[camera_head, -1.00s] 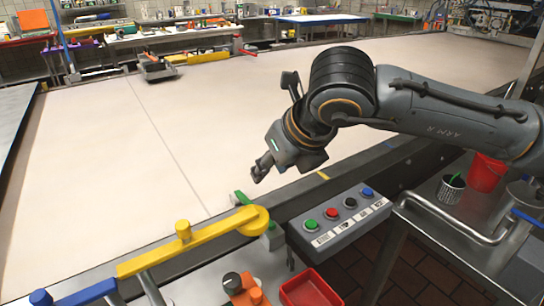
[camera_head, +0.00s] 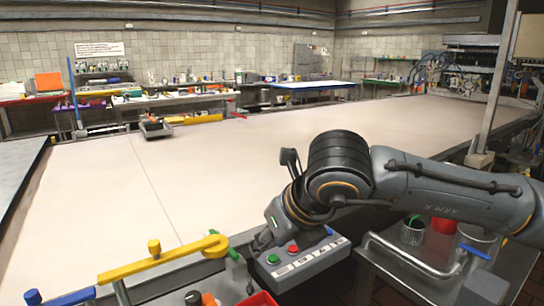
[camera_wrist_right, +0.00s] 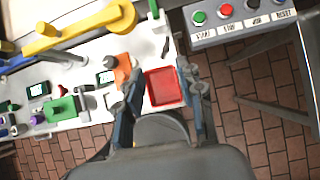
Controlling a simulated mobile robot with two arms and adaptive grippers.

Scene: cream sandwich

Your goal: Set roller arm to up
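The yellow roller arm (camera_head: 165,258) extends over the near edge of the wide pale belt, with a rounded right end and a yellow knob on top. In the head view it lies roughly level, rising slightly to the right. It also shows at the upper left of the right wrist view (camera_wrist_right: 75,33). My right gripper (camera_head: 262,240) is right of the arm's rounded end, beside the button box, and does not touch the arm. In the right wrist view its fingers (camera_wrist_right: 160,72) are apart and empty. My left gripper is not in view.
The grey button box (camera_head: 305,262) has several coloured buttons and stands close to my right gripper. A red tray (camera_wrist_right: 163,87) lies below the fingers. A metal cart with a rail (camera_head: 415,262) is at right. The belt (camera_head: 110,195) is clear near the arm.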

